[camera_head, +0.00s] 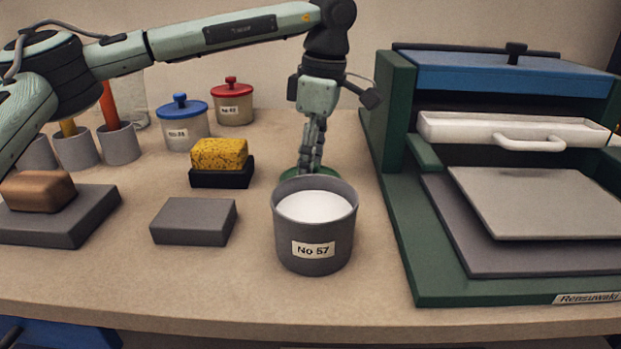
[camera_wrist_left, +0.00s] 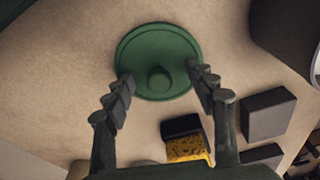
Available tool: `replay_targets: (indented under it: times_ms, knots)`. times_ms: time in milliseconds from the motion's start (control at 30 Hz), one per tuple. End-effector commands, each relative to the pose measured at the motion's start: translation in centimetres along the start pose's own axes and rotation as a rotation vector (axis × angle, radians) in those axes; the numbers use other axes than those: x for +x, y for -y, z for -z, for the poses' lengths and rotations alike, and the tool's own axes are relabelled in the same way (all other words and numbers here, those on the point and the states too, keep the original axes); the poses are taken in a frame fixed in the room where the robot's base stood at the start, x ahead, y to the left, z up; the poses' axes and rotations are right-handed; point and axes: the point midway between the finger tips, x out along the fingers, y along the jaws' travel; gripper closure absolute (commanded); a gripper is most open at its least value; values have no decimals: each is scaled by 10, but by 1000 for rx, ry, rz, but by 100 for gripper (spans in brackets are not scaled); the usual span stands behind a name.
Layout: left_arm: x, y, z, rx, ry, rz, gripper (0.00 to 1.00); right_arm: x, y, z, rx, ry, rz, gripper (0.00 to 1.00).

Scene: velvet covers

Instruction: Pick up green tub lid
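The green tub lid (camera_head: 324,172) lies on the table behind the grey No 57 tub (camera_head: 314,245), which hides part of it. In the wrist view the whole round lid (camera_wrist_left: 135,48) shows, with its knob (camera_wrist_left: 159,79) up. My left gripper (camera_head: 310,168) points down over the lid. Its fingers (camera_wrist_left: 160,76) are spread apart to either side of the knob, above or near the lid's rim; contact cannot be told. Nothing is between the fingertips except the view of the knob. The tub is uncovered and holds white material. My right gripper is out of view.
A grey block (camera_head: 194,221) and a yellow sponge (camera_head: 219,153) on a black holder stand left of the tub. A blue-lidded jar (camera_head: 183,128) and a red-lidded jar (camera_head: 232,105) stand behind. A large green press (camera_head: 398,210) stands close on the right.

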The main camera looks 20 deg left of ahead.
Motion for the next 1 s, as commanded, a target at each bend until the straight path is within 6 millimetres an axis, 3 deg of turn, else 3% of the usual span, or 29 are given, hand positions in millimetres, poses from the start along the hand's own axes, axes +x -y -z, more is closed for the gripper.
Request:
replay_targets:
  times_ms: [33, 300, 433, 833, 1000]
  knots:
    - [1, 0, 0, 0, -1, 1, 56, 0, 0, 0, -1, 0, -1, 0]
    - [3, 0, 0, 0, -2, 3, 89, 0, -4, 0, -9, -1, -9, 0]
    - [4, 1, 0, 1, -3, 5, 97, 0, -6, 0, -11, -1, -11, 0]
    - [5, 2, 0, 4, -5, 12, 98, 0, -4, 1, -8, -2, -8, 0]
    - [-6, 1, 1, 3, -4, 9, 98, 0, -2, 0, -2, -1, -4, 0]
